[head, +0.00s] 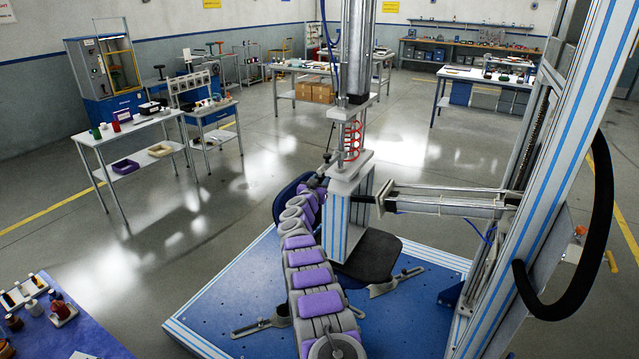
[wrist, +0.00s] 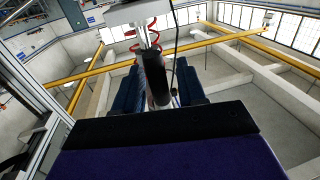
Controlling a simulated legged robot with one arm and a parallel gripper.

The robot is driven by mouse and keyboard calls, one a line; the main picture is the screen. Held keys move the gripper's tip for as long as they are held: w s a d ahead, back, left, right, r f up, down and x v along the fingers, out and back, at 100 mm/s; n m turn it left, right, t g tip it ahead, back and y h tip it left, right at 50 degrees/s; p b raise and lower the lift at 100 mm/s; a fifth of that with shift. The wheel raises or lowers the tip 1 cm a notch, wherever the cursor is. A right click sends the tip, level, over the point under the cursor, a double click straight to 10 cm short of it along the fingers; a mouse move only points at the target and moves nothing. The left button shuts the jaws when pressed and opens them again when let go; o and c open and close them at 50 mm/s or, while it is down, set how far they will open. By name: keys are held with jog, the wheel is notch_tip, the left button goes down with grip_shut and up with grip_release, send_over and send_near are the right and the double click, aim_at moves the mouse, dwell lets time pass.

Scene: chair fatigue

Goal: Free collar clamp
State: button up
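My gripper (head: 316,182) is at the far end of my grey and purple arm, by the left side of the test rig's press column. In the wrist view its two dark blue fingers (wrist: 160,92) stand apart. A black cylindrical grip (wrist: 152,75) with a greyish end lies in the space between them. A light gap shows on its right side; contact on the left cannot be told. The vertical press rod (head: 352,110) carries a red spring (head: 352,141) above a pale block (head: 350,172). I cannot make out the collar clamp clearly; my gripper and the rig partly hide that area.
A dark chair seat (head: 370,257) sits under the press on the blue base plate (head: 240,290). A horizontal cylinder (head: 450,202) reaches in from the right frame post (head: 545,170). A black hose (head: 603,220) loops there.

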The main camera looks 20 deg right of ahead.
grip_shut()
dwell(0.3)
